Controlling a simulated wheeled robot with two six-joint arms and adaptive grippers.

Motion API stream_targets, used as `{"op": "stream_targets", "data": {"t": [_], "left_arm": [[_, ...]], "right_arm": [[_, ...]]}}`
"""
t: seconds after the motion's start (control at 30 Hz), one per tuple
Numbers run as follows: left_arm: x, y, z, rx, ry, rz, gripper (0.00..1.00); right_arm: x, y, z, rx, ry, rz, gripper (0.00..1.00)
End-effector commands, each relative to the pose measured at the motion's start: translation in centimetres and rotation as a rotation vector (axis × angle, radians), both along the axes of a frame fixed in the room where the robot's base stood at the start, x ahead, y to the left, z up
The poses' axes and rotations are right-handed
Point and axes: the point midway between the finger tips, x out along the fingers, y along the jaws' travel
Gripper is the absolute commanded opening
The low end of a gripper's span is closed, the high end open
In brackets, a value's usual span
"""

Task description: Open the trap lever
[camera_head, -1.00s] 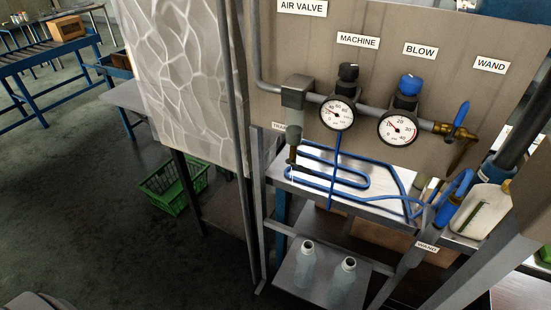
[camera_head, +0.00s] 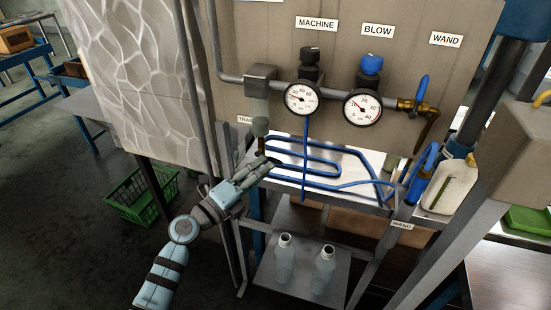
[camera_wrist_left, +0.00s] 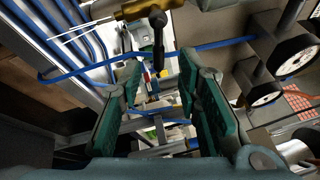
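The trap hangs below the grey pipe box left of the gauges; its grey bowl (camera_head: 260,127) ends in a brass fitting (camera_head: 261,145). In the left wrist view the brass fitting (camera_wrist_left: 135,10) is at the top, with a dark lever (camera_wrist_left: 158,40) sticking out of it. My left gripper (camera_head: 262,164) is just below the fitting in the head view. In the wrist view my left gripper (camera_wrist_left: 160,75) is open, and the lever's end shows between its fingertips. I cannot tell whether either finger touches it. My right gripper is not in view.
Blue hose (camera_head: 325,168) lies coiled on the metal shelf beside the gripper. Gauges (camera_head: 301,99) and a brass wand valve (camera_head: 415,105) are to the right. Two bottles (camera_head: 284,262) stand on the lower shelf. A frame post (camera_head: 215,110) rises close left of the trap.

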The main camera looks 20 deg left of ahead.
Motion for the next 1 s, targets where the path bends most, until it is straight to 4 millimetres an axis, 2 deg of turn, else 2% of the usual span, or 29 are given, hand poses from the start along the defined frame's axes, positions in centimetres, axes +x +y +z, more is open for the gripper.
{"op": "stream_targets", "data": {"t": [0.1,0.2,0.33,0.57,0.77,1.0], "left_arm": [[2.5,-1.3,0.2,-0.004,-0.001,0.001,0.31],[3.9,-2.0,0.2,-0.003,0.0,0.001,0.31],[4.8,-2.5,0.3,-0.001,0.001,0.001,0.31],[5.0,-2.6,0.4,-0.001,0.001,0.002,0.31],[4.9,-2.6,0.4,-0.001,0.001,0.002,0.02],[4.9,-2.6,0.4,0.001,0.001,0.003,0.0]], "right_arm": [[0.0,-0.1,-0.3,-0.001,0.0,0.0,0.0],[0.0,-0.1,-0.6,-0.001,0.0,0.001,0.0],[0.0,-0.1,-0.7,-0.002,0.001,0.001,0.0],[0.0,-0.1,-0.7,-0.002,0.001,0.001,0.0],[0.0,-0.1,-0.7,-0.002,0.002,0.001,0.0],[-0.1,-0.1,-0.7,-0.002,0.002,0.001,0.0]]}}
